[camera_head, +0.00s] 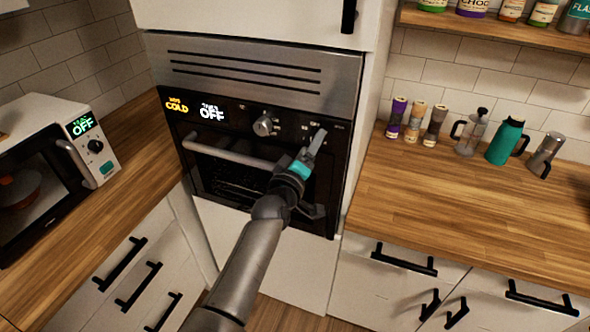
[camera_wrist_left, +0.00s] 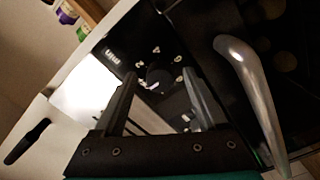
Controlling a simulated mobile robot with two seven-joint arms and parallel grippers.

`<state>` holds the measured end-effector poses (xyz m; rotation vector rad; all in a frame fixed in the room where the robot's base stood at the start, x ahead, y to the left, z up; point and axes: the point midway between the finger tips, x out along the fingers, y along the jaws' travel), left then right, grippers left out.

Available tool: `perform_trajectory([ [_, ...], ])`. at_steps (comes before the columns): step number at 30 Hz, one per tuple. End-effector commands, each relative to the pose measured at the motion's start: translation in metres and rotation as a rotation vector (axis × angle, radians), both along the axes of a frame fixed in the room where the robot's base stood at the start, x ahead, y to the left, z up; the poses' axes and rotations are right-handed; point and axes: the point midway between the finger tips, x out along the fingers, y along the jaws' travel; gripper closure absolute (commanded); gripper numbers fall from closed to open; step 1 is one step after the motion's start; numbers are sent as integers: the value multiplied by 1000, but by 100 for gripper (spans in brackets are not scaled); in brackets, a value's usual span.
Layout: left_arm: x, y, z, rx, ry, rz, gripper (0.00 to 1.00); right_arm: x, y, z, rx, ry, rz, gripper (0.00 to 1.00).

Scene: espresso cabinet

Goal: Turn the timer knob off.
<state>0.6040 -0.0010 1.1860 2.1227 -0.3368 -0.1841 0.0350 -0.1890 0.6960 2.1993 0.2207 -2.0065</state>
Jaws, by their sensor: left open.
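A silver knob (camera_head: 263,126) sits mid-panel. My left gripper (camera_head: 316,146) is open at the panel's right part, where its fingers cover much of the labelled area. In the left wrist view, a dark round knob (camera_wrist_left: 158,77) ringed by small white marks shows between the open fingertips of the left gripper (camera_wrist_left: 160,84). I cannot tell whether the fingers touch it. The right gripper is not in view.
The oven's bar handle (camera_head: 230,152) runs below the panel; it looms at right in the left wrist view (camera_wrist_left: 250,90). A microwave (camera_head: 60,165) stands on the left counter. Bottles, a French press (camera_head: 470,132) and a teal jug (camera_head: 505,141) stand on the right counter.

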Motion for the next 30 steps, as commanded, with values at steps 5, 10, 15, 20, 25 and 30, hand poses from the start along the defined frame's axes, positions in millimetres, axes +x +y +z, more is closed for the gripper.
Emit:
perform_trajectory([
  [5,-22,8,0,0,1,2,26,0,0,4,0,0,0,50],
  [10,-46,16,0,1,1,2,26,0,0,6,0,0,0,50],
  [15,-71,24,-1,2,2,2,26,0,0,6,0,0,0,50],
  [20,-96,32,-1,2,2,2,26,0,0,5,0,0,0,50],
  [25,-119,39,-1,1,2,1,26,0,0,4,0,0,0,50],
  [30,-132,43,0,0,1,1,26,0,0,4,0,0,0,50],
])
